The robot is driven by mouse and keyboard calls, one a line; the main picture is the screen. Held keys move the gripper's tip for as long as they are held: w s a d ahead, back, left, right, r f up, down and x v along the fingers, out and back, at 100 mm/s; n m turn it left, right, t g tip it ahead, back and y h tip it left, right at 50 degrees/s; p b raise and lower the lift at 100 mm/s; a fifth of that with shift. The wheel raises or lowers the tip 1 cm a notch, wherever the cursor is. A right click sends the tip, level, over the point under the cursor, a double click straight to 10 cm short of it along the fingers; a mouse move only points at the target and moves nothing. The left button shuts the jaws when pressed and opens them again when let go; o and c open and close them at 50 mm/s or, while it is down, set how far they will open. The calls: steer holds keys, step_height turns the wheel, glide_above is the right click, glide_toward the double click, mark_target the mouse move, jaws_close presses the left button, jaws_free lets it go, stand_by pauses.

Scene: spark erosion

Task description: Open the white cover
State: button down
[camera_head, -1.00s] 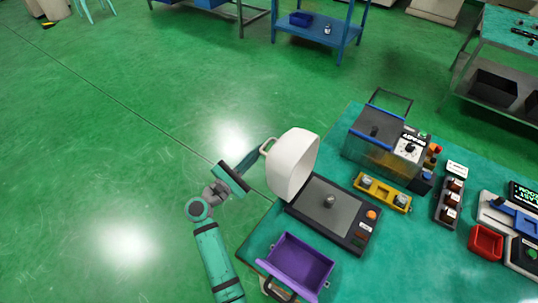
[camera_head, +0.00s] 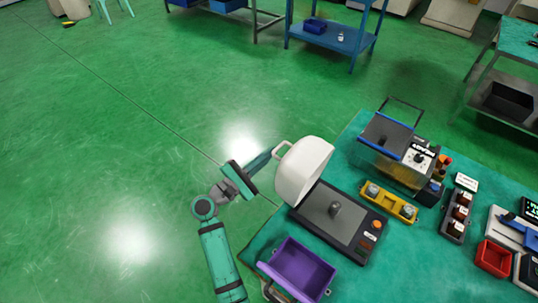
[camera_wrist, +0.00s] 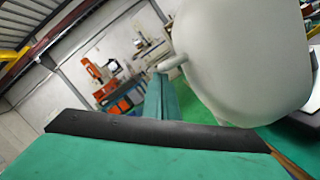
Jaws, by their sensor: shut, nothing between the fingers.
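The white cover (camera_head: 303,170) stands tilted up on its dark base plate (camera_head: 355,238), at its left edge, in the head view. The plate's grey top and a small dark knob (camera_head: 334,209) are uncovered. The cover's loop handle (camera_head: 282,150) points left, away from the plate. My gripper (camera_head: 266,158) is shut and empty, its fingers reaching up to just beside the handle; whether they touch it is unclear. In the wrist view the cover (camera_wrist: 245,60) fills the upper right, and the handle (camera_wrist: 172,63) shows just above my teal fingers (camera_wrist: 157,92).
A purple bin (camera_head: 298,268) is at the near left of the teal table. A clear-walled machine (camera_head: 390,150), a yellow block (camera_head: 388,203), a rack of dark bottles (camera_head: 458,215) and a red tray (camera_head: 493,258) stand to the right. Green floor left of the table is free.

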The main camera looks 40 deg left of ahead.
steer(key=s+a+f, duration=0.2)
steer(key=s, duration=0.2)
steer(key=s+a+f, duration=0.2)
steer(key=s, duration=0.3)
steer(key=shift+s+a+f, duration=0.25)
steer(key=shift+s+a, duration=0.05)
steer(key=shift+w, duration=0.15)
